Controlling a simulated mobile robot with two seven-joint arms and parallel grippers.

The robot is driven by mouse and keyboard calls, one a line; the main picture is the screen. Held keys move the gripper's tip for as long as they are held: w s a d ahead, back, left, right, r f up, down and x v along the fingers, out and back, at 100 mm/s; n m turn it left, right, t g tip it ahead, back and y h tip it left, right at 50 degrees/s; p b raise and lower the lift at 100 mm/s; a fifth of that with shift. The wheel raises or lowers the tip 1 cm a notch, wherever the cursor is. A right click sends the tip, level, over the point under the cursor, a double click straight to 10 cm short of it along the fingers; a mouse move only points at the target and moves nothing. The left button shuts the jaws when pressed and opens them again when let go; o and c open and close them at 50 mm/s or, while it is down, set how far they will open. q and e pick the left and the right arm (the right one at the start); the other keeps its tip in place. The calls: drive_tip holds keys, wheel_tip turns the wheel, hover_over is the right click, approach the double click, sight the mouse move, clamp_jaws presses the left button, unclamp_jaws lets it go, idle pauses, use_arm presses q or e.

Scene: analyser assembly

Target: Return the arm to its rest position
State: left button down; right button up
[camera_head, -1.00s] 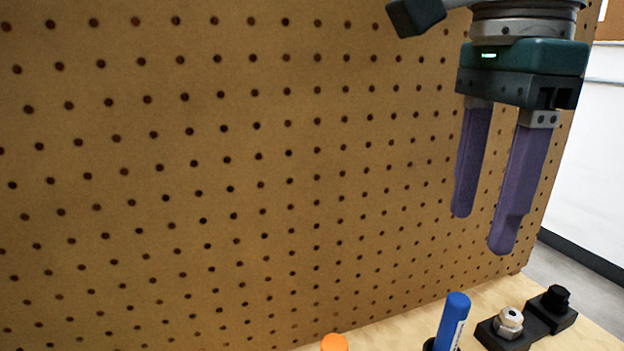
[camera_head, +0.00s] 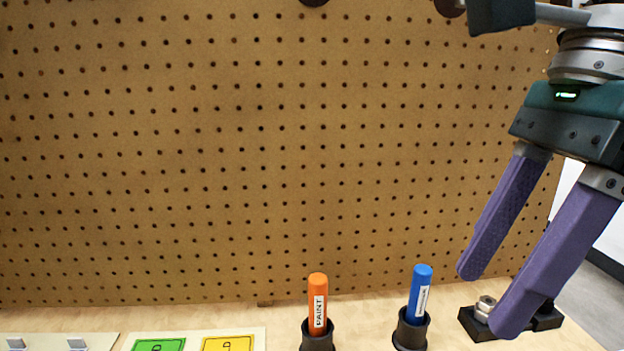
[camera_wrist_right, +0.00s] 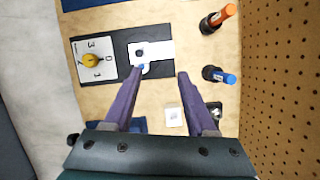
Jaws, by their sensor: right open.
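My right gripper (camera_head: 484,302) is in the right part of the head view, with two long purple fingers pointing down and left. The fingers are apart with nothing between them. In the right wrist view the same gripper (camera_wrist_right: 160,78) hangs over the table, its fingers spread and empty. The right arm comes in from the top right corner of the head view. My left gripper does not show in either view.
An orange marker (camera_head: 317,300) and a blue marker (camera_head: 419,291) stand in black holders. A metal fitting (camera_head: 485,306) on a black block is partly behind a finger. The pegboard (camera_head: 250,150) stands behind. A dial panel (camera_wrist_right: 93,60) lies on the table.

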drive_tip(key=s+a+r+m+y+p, duration=0.1)
drive_tip(key=s+a+r+y+p, duration=0.1)
drive_tip(key=a+r+y, duration=0.5)
drive_tip(key=s+a+r+m+y+p, duration=0.1)
drive_tip(key=s+a+r+y+p, duration=0.25)
drive_tip(key=a+r, duration=0.45)
drive_tip(key=w+a+r+m+t+y+p, duration=0.1)
drive_tip(key=w+r+m+t+y+p, duration=0.25)
drive_tip(key=r+m+t+y, duration=0.5)
drive_tip(key=w+d+r+m+t+h+p, duration=0.1)
drive_tip(key=w+d+r+m+t+h, duration=0.3)
drive_tip(key=m, duration=0.5)
drive_tip(key=w+d+r+m+t+h+p, duration=0.25)
drive_tip(key=d+m+t+h, duration=0.2)
drive_tip(key=m+t, duration=0.35)
drive_tip(key=w+d+f+m+g+h+p, duration=0.2)
drive_tip(key=d+f+m+h, duration=0.6)
drive_tip(key=m+h, duration=0.5)
drive_tip(key=s+d+f+m+g+h+p, duration=0.2)
drive_tip(key=s+d+f+m+g+p, duration=0.3)
drive_tip(key=s+f+m+g, duration=0.6)
drive_tip(key=s+f+g+y+p, duration=0.1)
drive_tip(key=s+f+g, duration=0.4)
drive_tip(key=s, duration=0.7)
wheel_tip(320, 180, up, 36)
drive_tip(key=w+n+t+p, duration=0.1)
drive_tip(key=p, duration=3.6)
drive_tip(key=shift+r, duration=0.25)
